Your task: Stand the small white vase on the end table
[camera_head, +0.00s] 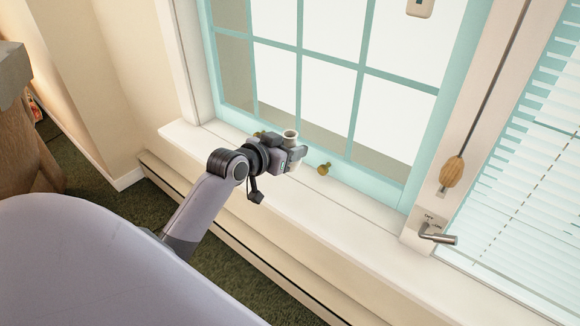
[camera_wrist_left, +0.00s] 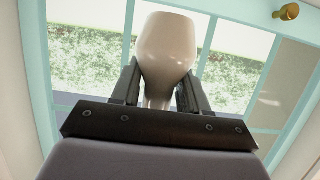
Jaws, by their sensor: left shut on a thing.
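The small white vase (camera_head: 290,134) is at the window sill in the head view, with its round open rim showing. My left gripper (camera_head: 293,155) is shut on the vase, and its body hides much of it. In the left wrist view, the vase (camera_wrist_left: 167,50) is a smooth off-white body between the two dark fingers of the left gripper (camera_wrist_left: 158,92). Whether the base of the vase touches the sill cannot be told. The right gripper is not in view. No end table can be made out for certain.
The window sill (camera_head: 350,218) runs along below the teal-framed window. A brass knob (camera_head: 324,169) is close to the right of the gripper. A wooden pull (camera_head: 452,171) and a lever handle (camera_head: 437,235) are at right. Brown furniture (camera_head: 25,150) stands at far left.

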